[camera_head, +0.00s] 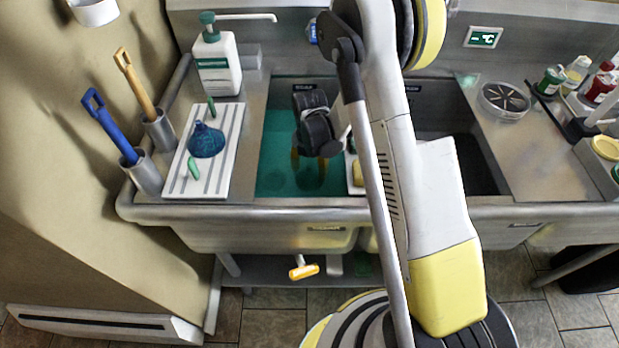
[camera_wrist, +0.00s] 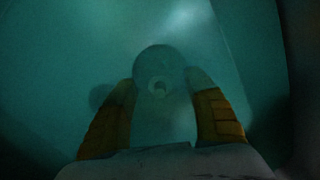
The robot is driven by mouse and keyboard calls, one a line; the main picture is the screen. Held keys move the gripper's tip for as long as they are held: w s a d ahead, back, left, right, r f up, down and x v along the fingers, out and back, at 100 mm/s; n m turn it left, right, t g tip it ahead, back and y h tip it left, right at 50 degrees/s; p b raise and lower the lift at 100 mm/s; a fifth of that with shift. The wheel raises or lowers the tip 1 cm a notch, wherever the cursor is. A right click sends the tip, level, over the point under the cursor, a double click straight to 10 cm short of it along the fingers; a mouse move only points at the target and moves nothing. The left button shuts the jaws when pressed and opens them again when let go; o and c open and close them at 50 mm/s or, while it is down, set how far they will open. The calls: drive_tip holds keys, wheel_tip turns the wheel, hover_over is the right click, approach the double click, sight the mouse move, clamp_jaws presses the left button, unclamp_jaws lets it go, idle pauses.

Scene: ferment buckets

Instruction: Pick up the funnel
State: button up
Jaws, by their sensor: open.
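A dark blue cone-shaped funnel (camera_head: 207,142) rests wide end down on the white slatted drain rack (camera_head: 236,122), left of the sink. My gripper (camera_head: 309,161) is away to its right, reaching down into the teal-tinted left basin (camera_head: 277,180). In the wrist view my gripper (camera_wrist: 160,88) has its orange-padded fingers apart. The funnel is not visible in the wrist view.
Two green-ended tools (camera_head: 193,168) lie on the rack by the funnel. A pump bottle (camera_head: 216,62) stands behind. Blue-handled (camera_head: 108,125) and tan-handled (camera_head: 135,83) brushes stand in holders at left. Basin walls surround my gripper. My arm hides part of the right basin (camera_head: 482,165).

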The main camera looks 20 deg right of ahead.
drive_tip(key=shift+r, duration=0.1)
drive_tip(key=shift+c, duration=0.3)
drive_tip(key=c, duration=1.1)
